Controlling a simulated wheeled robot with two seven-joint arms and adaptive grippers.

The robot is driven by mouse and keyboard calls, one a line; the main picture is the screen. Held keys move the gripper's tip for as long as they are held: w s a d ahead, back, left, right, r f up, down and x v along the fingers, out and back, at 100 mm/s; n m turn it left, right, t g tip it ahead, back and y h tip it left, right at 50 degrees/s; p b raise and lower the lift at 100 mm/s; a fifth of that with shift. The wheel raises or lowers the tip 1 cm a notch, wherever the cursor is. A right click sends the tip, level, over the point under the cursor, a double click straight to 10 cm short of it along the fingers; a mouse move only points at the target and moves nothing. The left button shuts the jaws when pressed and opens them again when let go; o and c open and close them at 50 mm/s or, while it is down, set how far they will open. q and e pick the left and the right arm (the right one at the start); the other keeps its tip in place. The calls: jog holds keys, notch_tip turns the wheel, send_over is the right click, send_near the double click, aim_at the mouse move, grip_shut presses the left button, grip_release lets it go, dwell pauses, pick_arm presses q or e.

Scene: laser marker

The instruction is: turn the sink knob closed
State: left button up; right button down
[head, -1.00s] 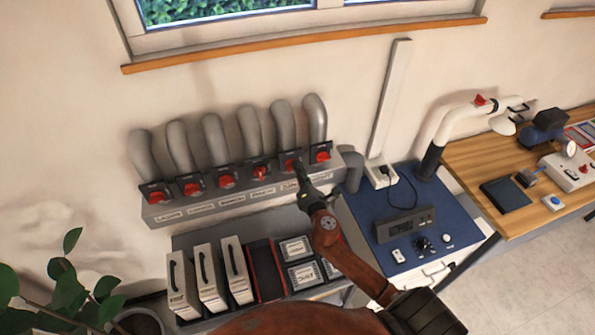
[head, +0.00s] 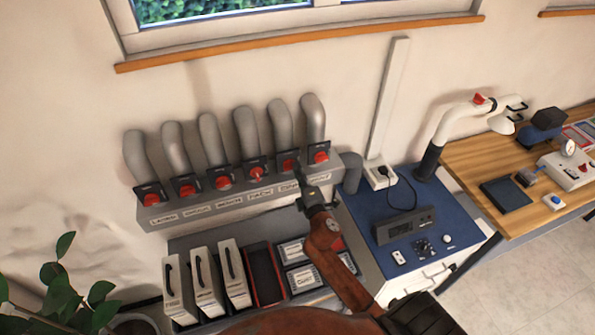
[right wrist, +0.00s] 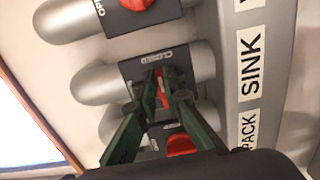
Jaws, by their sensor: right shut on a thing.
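A row of several red knobs on black plates sits on a grey manifold. The sink knob (head: 288,165) is the fifth from the left in the head view, above the SINK label. In the right wrist view the SINK label (right wrist: 250,65) reads clearly, and the red knob (right wrist: 161,90) shows between my fingers. My right gripper (right wrist: 164,84) is shut on this knob. In the head view the right gripper (head: 300,174) reaches it from the lower right and partly covers it. The knob's exact angle is hard to tell. My left gripper is out of view.
Neighbouring knobs stand close on both sides, such as the rightmost knob (head: 320,157). Grey pipes (head: 281,124) rise behind them. Binders (head: 205,281) stand below. A blue cabinet (head: 370,203) with a power supply is at the right, beside a wooden bench (head: 470,158).

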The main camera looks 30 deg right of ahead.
dwell(0.5)
jog(key=c, duration=2)
grip_release()
jog(key=shift+c, duration=0.2)
jog(key=shift+s, duration=0.1)
jog(key=v, duration=1.1)
jog(key=shift+s+a, duration=0.2)
jog(key=shift+s, duration=0.2)
